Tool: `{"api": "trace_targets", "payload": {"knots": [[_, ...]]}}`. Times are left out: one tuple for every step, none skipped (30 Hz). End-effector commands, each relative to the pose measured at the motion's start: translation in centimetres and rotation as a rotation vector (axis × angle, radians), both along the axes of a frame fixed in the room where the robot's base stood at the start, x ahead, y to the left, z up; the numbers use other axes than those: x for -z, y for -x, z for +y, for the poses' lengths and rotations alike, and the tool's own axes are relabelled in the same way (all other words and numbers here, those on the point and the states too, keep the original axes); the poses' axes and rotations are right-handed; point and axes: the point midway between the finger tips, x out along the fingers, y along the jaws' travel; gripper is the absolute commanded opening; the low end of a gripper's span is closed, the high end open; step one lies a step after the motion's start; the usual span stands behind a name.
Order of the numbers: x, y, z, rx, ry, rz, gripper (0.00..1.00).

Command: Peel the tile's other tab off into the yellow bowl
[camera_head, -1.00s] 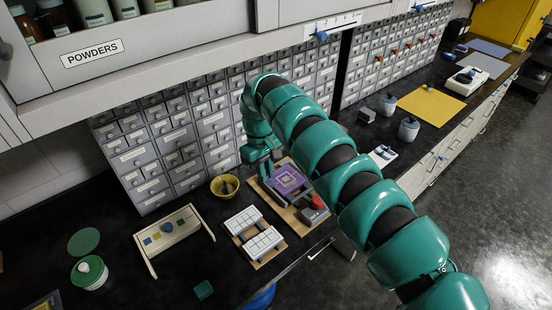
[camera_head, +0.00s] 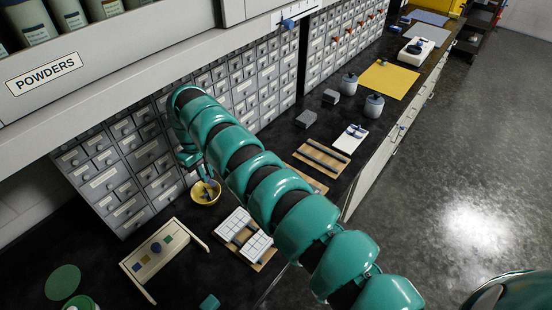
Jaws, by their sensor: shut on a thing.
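The yellow bowl (camera_head: 205,200) stands on the dark bench at the foot of the grey drawers. My gripper (camera_head: 207,183) is over the bowl, pointing down, with its tips at or just above the rim. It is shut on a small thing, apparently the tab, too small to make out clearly. The purple tile is hidden behind my arm. Only an edge of a wooden board (camera_head: 311,183) shows past the arm.
Another wooden board (camera_head: 322,158) lies behind my arm. Drawers (camera_head: 128,165) rise close behind the bowl.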

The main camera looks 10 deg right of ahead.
Motion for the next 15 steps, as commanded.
{"api": "trace_targets", "payload": {"knots": [[0.05, 0.01, 0.15, -0.002, -0.001, -0.001, 0.0], [0.04, -0.04, 0.17, -0.001, -0.001, -0.002, 0.0], [-0.01, -0.11, 0.18, 0.0, -0.001, -0.004, 0.0], [-0.04, -0.17, 0.13, 0.002, -0.001, -0.006, 0.0], [-0.06, -0.2, 0.12, 0.002, -0.001, -0.006, 0.0], [-0.07, -0.18, 0.15, 0.002, 0.0, -0.006, 0.0], [-0.06, -0.18, 0.1, 0.002, 0.002, -0.005, 0.0], [-0.04, -0.2, 0.0, 0.003, 0.003, -0.005, 0.0], [-0.11, -0.25, -0.09, 0.004, 0.005, -0.003, 0.0], [-0.13, -0.3, -0.04, 0.004, 0.005, -0.005, 0.0], [-0.13, -0.32, 0.0, 0.004, 0.004, -0.005, 0.0], [-0.11, -0.34, 0.02, 0.004, 0.005, -0.005, 0.0], [-0.09, -0.35, 0.01, 0.004, 0.005, -0.005, 0.0], [-0.07, -0.35, 0.01, 0.005, 0.005, -0.004, 0.0], [-0.03, -0.34, 0.0, 0.005, 0.005, -0.003, 0.0]]}}
